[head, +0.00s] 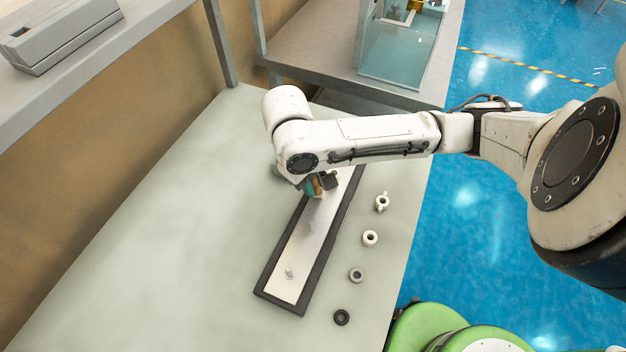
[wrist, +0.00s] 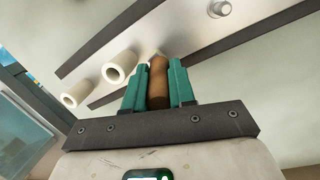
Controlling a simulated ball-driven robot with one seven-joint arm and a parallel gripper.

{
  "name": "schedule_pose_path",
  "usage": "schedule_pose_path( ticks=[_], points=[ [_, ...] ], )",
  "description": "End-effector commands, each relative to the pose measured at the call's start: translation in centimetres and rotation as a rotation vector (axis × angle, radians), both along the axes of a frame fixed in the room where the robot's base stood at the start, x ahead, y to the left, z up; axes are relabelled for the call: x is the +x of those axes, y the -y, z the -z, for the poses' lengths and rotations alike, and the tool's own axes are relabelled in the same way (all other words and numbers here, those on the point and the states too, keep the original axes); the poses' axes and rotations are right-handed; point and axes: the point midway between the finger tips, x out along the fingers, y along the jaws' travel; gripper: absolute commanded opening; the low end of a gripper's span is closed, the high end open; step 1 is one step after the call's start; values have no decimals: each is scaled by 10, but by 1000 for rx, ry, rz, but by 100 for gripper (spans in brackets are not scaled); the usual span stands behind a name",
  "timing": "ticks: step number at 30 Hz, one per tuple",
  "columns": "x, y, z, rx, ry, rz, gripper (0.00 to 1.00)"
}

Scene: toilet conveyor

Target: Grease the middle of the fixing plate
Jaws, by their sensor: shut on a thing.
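The fixing plate (head: 297,252) is a long pale plate with a dark border, lying on the light table. Small metal studs stand on it, one near its near end (head: 289,272). The plate also crosses the top of the wrist view (wrist: 180,28), with one round stud (wrist: 219,9) there. My gripper (head: 314,185) is over the far half of the plate. In the wrist view its teal fingers (wrist: 158,84) are shut on a brown handle (wrist: 158,82). The handle's far end is partly hidden, and I cannot tell whether it touches the plate.
To the right of the plate stand a white winged nut (head: 382,202), a white ring (head: 370,238), a grey ring (head: 356,275) and a black ring (head: 341,317). A glass-sided box (head: 397,62) stands on the far bench. The table left of the plate is clear.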

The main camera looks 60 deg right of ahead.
Motion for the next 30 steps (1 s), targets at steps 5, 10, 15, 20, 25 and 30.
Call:
schedule_pose_path(
  ticks=[5, 10, 15, 20, 25, 30],
  points=[
    [0, 0, 3, 0, 0, 0, 0],
    [0, 0, 5, 0, 0, 0, 0],
    [-1, 0, 5, 0, 0, 0, 0],
    [-7, 1, 5, -1, -1, 1, 0],
    [-16, 1, 3, -1, 0, 1, 0],
    [-20, 1, 4, -1, 0, 0, 0]
  ],
)
